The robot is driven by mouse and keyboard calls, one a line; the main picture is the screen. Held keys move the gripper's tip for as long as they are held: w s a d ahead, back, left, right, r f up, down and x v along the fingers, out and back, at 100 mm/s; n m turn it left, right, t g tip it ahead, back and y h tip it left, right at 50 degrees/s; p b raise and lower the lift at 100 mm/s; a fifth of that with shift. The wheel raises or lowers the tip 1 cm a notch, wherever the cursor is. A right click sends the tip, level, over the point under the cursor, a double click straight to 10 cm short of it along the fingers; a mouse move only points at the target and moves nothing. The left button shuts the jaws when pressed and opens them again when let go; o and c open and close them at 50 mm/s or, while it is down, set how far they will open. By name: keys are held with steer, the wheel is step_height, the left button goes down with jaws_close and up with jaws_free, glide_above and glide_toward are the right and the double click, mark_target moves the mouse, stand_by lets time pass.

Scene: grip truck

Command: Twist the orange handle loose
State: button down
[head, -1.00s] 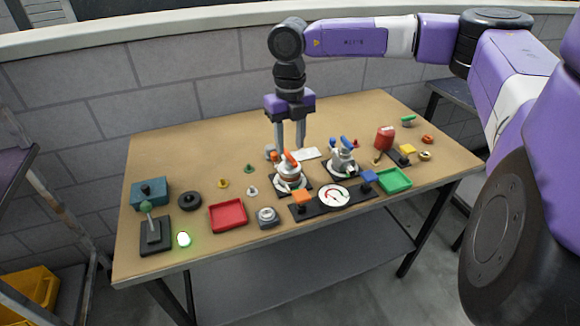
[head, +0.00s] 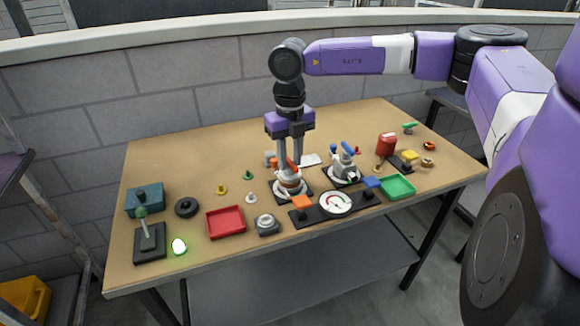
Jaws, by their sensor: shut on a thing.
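The orange handle (head: 291,166) sits on top of a grey-and-white valve-like fixture (head: 290,187) on a black base, near the middle of the table. My gripper (head: 290,163) points straight down over the fixture, shut on the orange handle. The fingers hide part of the handle, so its exact angle is hard to tell. A similar fixture with a blue handle (head: 347,148) stands just to the right.
A red tray (head: 226,222) is left, a green tray (head: 398,186) right. The back left tabletop is clear.

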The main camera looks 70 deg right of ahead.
mark_target(290, 161)
steer(key=n, duration=0.5)
steer(key=shift+b, duration=0.4)
steer(key=n, duration=0.4)
steer(key=shift+n, duration=0.4)
steer(key=n, duration=0.5)
steer(key=shift+b, duration=0.3)
steer(key=shift+n, duration=2.7)
steer(key=c, duration=1.4)
jaws_free()
steer(key=shift+r+p, duration=2.35)
steer(key=shift+r, duration=1.45)
